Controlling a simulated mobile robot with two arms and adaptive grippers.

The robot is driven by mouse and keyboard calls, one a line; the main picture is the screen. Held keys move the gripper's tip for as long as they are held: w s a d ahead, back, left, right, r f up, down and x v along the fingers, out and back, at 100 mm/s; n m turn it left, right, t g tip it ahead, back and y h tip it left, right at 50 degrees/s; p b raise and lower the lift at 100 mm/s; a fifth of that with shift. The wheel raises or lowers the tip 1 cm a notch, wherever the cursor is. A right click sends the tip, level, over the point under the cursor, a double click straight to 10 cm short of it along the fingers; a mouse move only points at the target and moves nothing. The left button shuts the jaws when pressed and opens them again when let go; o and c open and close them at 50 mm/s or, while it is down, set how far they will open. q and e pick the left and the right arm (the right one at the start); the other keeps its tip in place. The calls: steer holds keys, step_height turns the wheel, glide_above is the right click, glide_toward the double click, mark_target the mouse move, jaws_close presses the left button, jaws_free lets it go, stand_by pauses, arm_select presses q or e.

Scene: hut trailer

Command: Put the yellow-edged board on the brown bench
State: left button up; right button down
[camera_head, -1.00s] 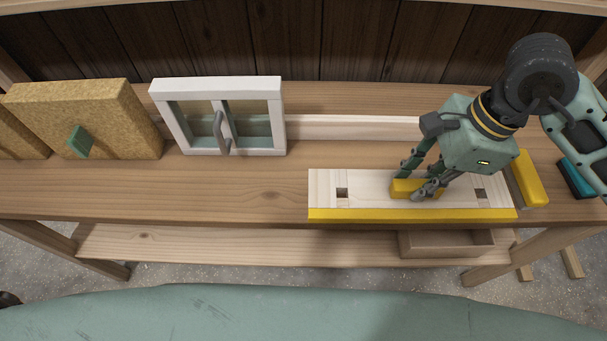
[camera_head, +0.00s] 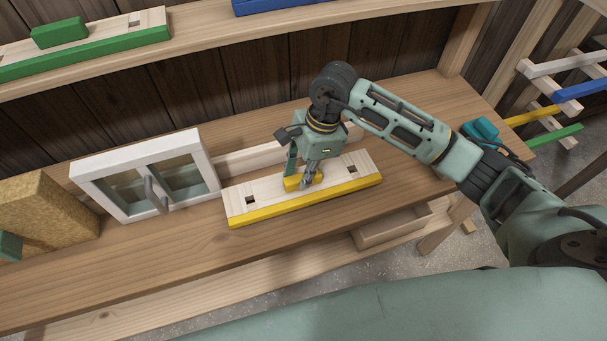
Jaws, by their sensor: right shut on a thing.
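The yellow-edged board (camera_head: 345,168) is a pale wooden plank with a yellow front edge, two square holes and a yellow grip block (camera_head: 293,183) on top. My right gripper (camera_head: 306,183) is shut on that block, with its fingers pointing down. The board is level over the brown wooden bench (camera_head: 150,262), right of the white-framed window. I cannot tell whether it touches the bench top or hangs just above it. My left gripper is not in view.
The white-framed window (camera_head: 205,165) stands close to the board's left end, with a tan block (camera_head: 45,210) farther left. A shelf (camera_head: 290,40) hangs above. A teal object (camera_head: 482,132) lies at right. A rack with coloured bars (camera_head: 560,95) stands beyond.

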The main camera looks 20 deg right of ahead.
steer(key=shift+d+p+x, duration=0.25)
steer(key=shift+p+x, duration=0.15)
steer(key=shift+x, duration=0.55)
steer(key=shift+f, duration=0.35)
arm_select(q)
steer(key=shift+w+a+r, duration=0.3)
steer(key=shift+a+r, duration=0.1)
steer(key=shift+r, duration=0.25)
arm_select(e)
steer(key=shift+f+b, duration=0.2)
steer(key=shift+b, duration=0.15)
steer(key=c, duration=1.6)
jaws_free()
steer(key=shift+s, duration=0.1)
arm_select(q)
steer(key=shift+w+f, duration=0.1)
arm_select(e)
steer(key=shift+o, duration=0.2)
steer(key=shift+r, duration=0.1)
